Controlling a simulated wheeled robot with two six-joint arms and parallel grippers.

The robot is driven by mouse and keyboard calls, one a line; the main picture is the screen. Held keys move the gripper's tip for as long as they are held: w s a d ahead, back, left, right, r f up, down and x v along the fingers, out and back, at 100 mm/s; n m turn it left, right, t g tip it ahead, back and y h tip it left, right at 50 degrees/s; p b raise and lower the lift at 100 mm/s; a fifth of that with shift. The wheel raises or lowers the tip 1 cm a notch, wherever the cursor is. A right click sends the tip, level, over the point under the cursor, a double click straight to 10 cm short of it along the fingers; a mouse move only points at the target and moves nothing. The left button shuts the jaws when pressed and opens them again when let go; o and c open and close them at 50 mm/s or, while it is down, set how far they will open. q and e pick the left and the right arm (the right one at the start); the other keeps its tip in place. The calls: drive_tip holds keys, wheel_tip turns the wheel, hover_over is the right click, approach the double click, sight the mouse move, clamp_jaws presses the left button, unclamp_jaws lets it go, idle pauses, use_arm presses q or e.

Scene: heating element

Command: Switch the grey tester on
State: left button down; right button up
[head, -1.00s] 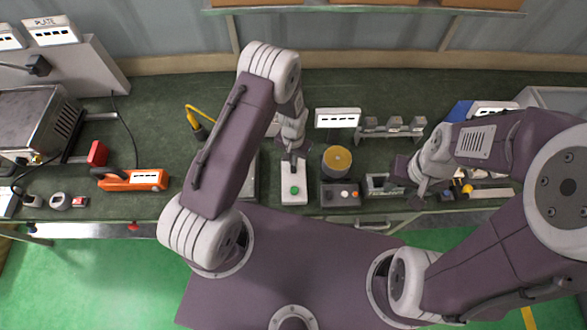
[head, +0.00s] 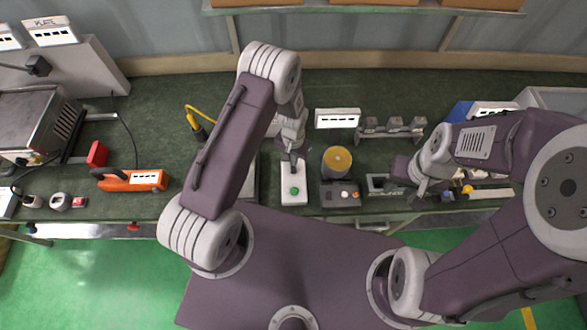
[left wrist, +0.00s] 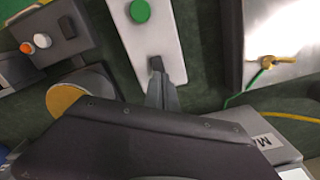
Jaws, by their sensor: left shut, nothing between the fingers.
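A dark grey box (head: 341,195) with small white and orange buttons sits near the front edge of the bench. It also shows at the upper left of the left wrist view (left wrist: 60,18). No label is readable, so I cannot tell for sure that it is the grey tester. Left of it lies a pale box (head: 294,197) with a round green button (left wrist: 140,11). My left gripper (head: 293,158) is shut and empty. Its tips (left wrist: 157,65) are over the back part of the pale box; contact cannot be told. My right gripper (head: 422,190) is near the bench front; its jaws are unclear.
A cylinder with a yellow top (head: 337,158) stands just behind the grey box. A metal plate (left wrist: 275,40) with a yellow and green wire lies beside the pale box. An orange tool (head: 135,180) lies at the left. The back of the bench is mostly clear.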

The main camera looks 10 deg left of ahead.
use_arm(q)
drive_tip(key=shift+f+b, duration=0.8)
drive_tip(key=shift+f, duration=0.15)
idle(0.9)
drive_tip(key=shift+r, duration=0.1)
wheel_tip(320, 180, up, 7)
drive_tip(key=p, duration=0.5)
idle(0.4)
